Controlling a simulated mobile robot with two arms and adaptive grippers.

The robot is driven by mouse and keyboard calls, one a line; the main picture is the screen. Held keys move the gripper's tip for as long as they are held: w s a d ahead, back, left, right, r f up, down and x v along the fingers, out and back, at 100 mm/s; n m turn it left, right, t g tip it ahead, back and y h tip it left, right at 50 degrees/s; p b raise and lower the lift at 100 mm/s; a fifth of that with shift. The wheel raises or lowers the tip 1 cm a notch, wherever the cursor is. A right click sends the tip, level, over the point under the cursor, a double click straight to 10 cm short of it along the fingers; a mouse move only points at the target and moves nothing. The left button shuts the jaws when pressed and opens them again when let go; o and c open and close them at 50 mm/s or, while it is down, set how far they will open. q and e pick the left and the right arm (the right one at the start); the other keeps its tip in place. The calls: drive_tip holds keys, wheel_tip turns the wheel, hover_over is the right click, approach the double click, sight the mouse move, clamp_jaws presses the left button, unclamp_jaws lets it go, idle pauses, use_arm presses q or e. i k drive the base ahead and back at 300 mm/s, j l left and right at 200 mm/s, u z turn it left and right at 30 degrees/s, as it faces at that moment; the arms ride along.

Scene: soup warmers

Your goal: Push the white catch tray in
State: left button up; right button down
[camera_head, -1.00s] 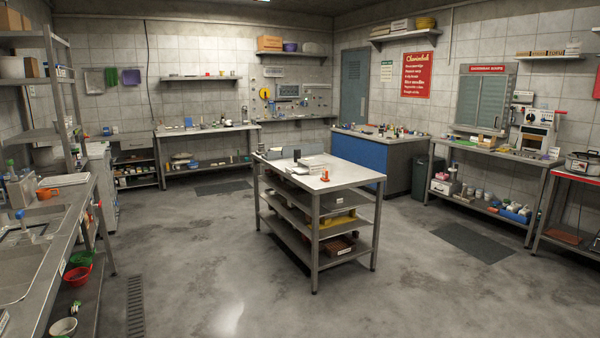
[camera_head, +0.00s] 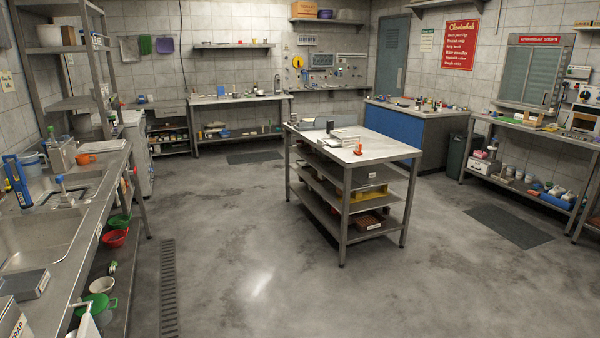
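I cannot pick out the white catch tray for certain in this view. A white box-like thing (camera_head: 484,167) stands on the lower shelf of the right bench, too small to identify. A pale machine (camera_head: 586,112) on that bench is cut off by the right edge, so any tray on it is hidden. Neither of my grippers is in view.
A steel island table (camera_head: 375,148) with shelves stands mid-room. A sink counter (camera_head: 62,245) runs along the left, with green and red bowls (camera_head: 115,238) below. A blue-fronted counter (camera_head: 396,131) is at the back. The floor (camera_head: 255,270) in front is clear.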

sight(332, 141)
drive_tip(key=i, duration=3.65)
drive_tip(key=i+u, duration=0.2)
drive_tip(key=i, duration=0.2)
drive_tip(key=i+l+u, duration=0.15)
drive_tip(key=i, duration=0.25)
drive_tip(key=i+l+u, duration=0.2)
drive_tip(key=i, duration=0.2)
